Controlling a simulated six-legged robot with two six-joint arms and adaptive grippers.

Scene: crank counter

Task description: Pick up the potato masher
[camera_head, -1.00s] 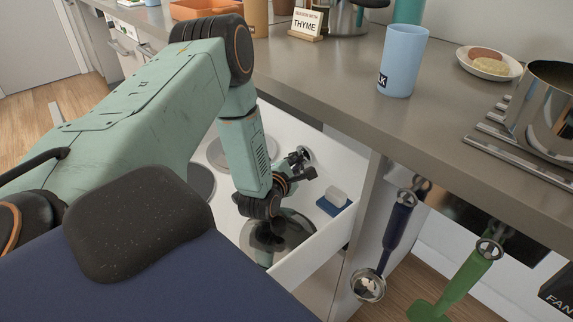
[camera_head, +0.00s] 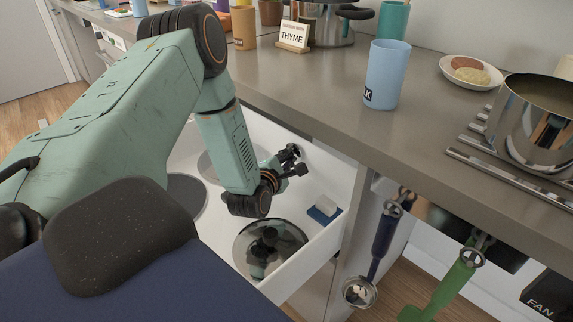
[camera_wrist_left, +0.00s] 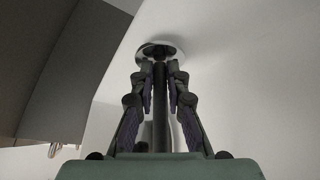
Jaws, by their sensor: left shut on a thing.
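My left gripper (camera_head: 293,161) is over the open white drawer (camera_head: 327,240), near its back right corner. In the left wrist view the gripper (camera_wrist_left: 161,88) has its fingers closed in on a dark rod (camera_wrist_left: 159,100). A pale round head (camera_wrist_left: 160,49) shows at the rod's far end, so this looks like the potato masher, though its shape is mostly hidden. In the head view the fingers and wrist hide most of what is held. My right gripper is not in view.
A ladle with a blue handle (camera_head: 386,235) and a green tool (camera_head: 452,285) hang below the counter (camera_head: 330,103). A blue cup (camera_head: 388,72) and a steel pot (camera_head: 535,125) stand on top.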

